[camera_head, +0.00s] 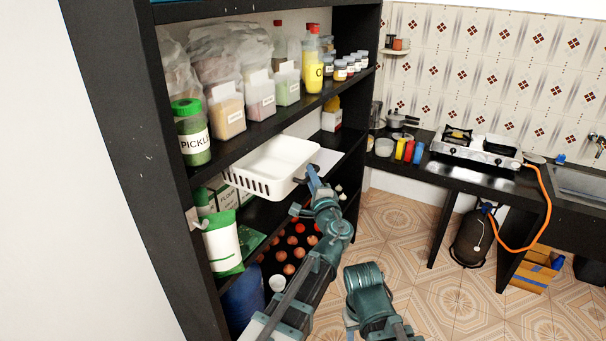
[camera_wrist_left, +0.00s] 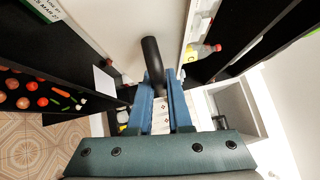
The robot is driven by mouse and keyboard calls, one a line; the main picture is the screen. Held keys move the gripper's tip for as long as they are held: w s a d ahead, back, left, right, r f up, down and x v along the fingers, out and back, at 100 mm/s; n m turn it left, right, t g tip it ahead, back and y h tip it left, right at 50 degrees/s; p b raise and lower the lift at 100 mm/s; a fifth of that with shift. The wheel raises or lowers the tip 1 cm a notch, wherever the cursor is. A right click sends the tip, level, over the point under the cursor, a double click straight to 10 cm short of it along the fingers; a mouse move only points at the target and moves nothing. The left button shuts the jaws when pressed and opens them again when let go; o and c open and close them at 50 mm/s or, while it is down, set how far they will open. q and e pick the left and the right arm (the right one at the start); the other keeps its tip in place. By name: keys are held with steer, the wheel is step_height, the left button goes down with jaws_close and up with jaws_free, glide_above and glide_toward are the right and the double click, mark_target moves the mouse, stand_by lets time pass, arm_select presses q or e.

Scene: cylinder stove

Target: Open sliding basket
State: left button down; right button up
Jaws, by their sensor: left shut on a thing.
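The white sliding basket (camera_head: 268,172) sits on the middle shelf of the black rack in the head view and juts out past the shelf's front edge. It has slots along its near side and looks empty. A dark handle shows at its front right corner. My left gripper (camera_head: 314,180) is at this handle, shut on it. In the left wrist view, the black handle (camera_wrist_left: 151,58) stands between the blue fingers of my left gripper (camera_wrist_left: 160,95). My right gripper is not in view; only part of my right arm shows.
The black rack (camera_head: 130,130) holds a pickle jar (camera_head: 192,135), bags and bottles above the basket. A green and white packet (camera_head: 223,243) and red produce (camera_head: 290,255) are below. A stove (camera_head: 475,148) stands on the right counter. The tiled floor (camera_head: 400,240) between is clear.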

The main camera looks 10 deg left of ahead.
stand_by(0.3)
arm_select(q)
steer(key=c, duration=0.8)
jaws_free()
steer(key=shift+c, duration=0.2)
